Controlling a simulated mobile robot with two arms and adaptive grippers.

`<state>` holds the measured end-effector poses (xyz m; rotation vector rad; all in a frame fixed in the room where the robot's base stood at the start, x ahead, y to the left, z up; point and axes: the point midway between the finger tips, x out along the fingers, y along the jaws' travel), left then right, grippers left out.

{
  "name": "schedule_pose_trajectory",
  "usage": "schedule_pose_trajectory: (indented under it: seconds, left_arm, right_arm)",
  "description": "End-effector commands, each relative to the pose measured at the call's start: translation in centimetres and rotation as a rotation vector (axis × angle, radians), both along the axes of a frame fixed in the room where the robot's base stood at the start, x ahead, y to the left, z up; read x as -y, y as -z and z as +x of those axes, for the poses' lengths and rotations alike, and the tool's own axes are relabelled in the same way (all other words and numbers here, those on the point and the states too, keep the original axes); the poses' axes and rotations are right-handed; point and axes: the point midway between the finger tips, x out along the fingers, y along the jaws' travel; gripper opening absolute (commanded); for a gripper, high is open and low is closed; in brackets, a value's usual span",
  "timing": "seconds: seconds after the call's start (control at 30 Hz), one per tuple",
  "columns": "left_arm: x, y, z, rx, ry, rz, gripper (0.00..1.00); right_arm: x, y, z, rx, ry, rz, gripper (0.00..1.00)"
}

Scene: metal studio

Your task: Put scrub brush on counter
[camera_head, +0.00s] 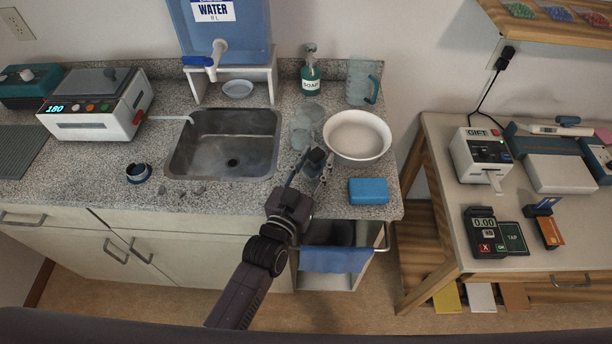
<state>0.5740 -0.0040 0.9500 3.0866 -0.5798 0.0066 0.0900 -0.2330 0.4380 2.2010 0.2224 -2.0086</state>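My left gripper (309,168) reaches over the counter (230,199) from the front, between the sink and the white bowl. A small dark blue-grey piece shows at its fingertips. I cannot tell if this piece is part of the gripper or a held object, nor how far the fingers are closed. I cannot make out a scrub brush for certain. A small dark round item (138,173) with a pale blue rim lies on the counter left of the sink. A blue sponge-like block (368,191) lies near the counter's right front edge. My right gripper is not in view.
The sink (205,151) is left of my gripper. A white bowl (357,137), clear glasses (301,134), a soap bottle (310,81) and a pitcher (362,83) crowd the right side. A blue towel (335,260) hangs below. The counter front left of the sink is mostly free.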

Motion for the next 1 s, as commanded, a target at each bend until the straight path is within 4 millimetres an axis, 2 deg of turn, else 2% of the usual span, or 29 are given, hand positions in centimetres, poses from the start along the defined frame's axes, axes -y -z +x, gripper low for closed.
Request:
schedule_pose_trajectory:
  seconds: [0.07, 0.5, 0.7, 1.0]
  left_arm:
    - [-0.5, 0.5, -1.1, -0.006, 0.000, 0.002, 0.34]
    - [-3.4, 0.5, -8.8, -0.005, 0.001, 0.002, 0.34]
    - [-4.1, 0.3, -10.5, -0.003, 0.000, 0.001, 0.34]
    - [-4.2, 0.2, -10.9, -0.002, 0.000, 0.001, 0.34]
  right_arm:
    - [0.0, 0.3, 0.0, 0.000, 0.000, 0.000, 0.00]
    - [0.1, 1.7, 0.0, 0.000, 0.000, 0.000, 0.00]
    - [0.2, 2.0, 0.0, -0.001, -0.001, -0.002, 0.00]
    - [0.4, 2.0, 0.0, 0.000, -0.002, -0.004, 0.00]
